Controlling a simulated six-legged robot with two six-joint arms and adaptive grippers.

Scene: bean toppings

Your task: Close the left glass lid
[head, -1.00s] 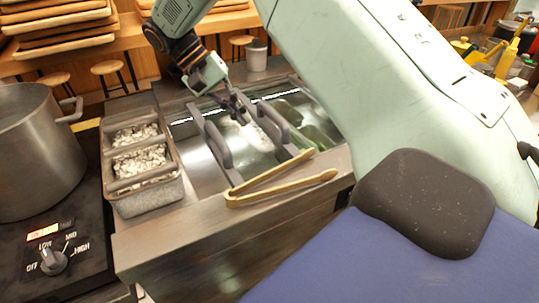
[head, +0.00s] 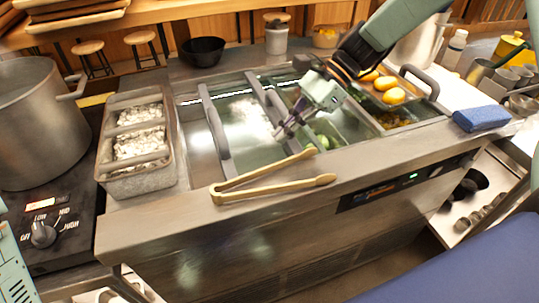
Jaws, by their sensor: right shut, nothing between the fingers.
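The left glass lid (head: 243,125) lies over the left part of the counter's cold well, with a grey bar handle (head: 214,138) along its left side. Another grey bar handle (head: 268,105) runs along its right side. My right gripper (head: 281,134) is shut and empty, pointing down and left close to this right handle. Whether it touches the handle or the glass is unclear. The arm hides part of the well behind it. My left gripper is out of view.
Wooden tongs (head: 265,181) lie on the front counter edge. Greens (head: 325,132) and yellow items (head: 391,91) show in the right compartments. A blue sponge (head: 482,118) lies right.

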